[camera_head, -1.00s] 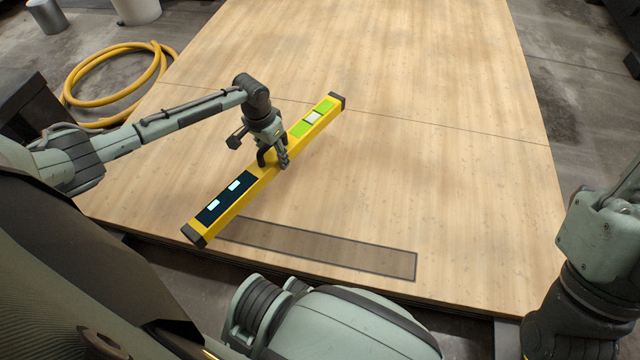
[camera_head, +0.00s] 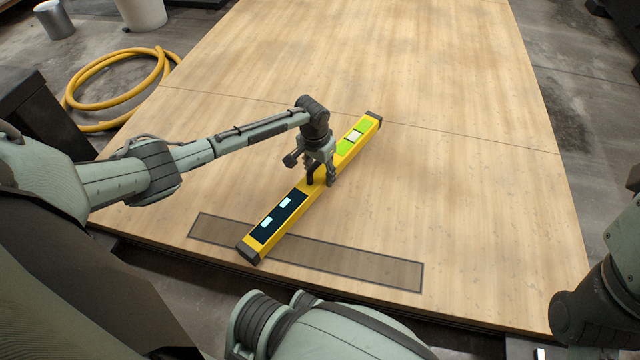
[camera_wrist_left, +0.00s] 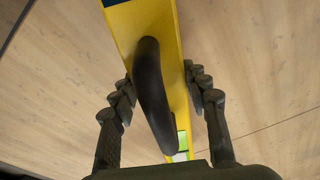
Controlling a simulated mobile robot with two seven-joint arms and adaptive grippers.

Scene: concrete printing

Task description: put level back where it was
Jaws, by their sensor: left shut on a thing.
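The yellow level (camera_head: 297,213) has a dark display panel, a green section and black end caps. It lies diagonally in the head view, its near end over the marked rectangle (camera_head: 360,262), its far end to the upper right. My left gripper (camera_head: 322,180) is shut on the level near its middle. In the left wrist view the fingers (camera_wrist_left: 165,105) sit on either side of the level (camera_wrist_left: 130,30) and its black handle (camera_wrist_left: 150,95). Whether the level touches the board is hard to tell. My right gripper is out of view; only part of that arm shows at the right.
The wide wooden board (camera_head: 450,190) is otherwise clear. The dark-outlined rectangle lies along its near edge. A yellow hose (camera_head: 118,85) is coiled on the floor at the left, near a white bucket (camera_head: 142,12) and a grey metal can (camera_head: 54,20).

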